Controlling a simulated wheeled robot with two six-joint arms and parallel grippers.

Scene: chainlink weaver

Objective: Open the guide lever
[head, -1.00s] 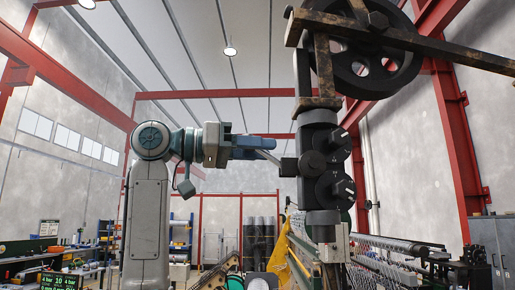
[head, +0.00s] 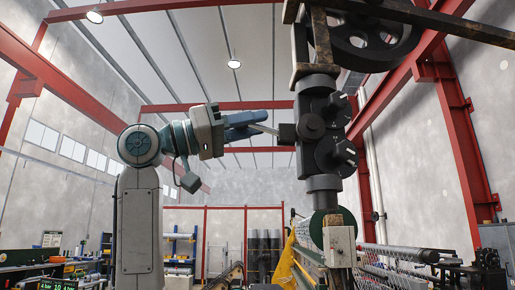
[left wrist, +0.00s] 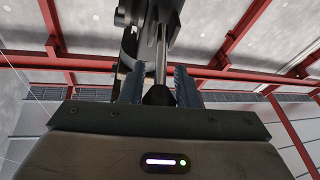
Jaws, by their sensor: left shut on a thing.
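The guide lever (head: 264,128) is a thin metal rod that runs left from a dark block on the machine's upright column (head: 310,126). My left gripper (head: 255,122) is shut on its outer end from the left. In the left wrist view the gripper (left wrist: 158,82) has its two ridged fingers on either side of the lever's dark knob, and the bright rod (left wrist: 161,58) runs up from it to the dark machine part (left wrist: 150,14). The fingers partly hide the lever's end in the head view. My right gripper is not in view.
A large dark wheel (head: 363,35) and a rusty bracket (head: 322,35) sit above the column. Wire mesh (head: 395,257) and a yellow cloth (head: 284,262) lie lower down by the machine. The air left of the column is open.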

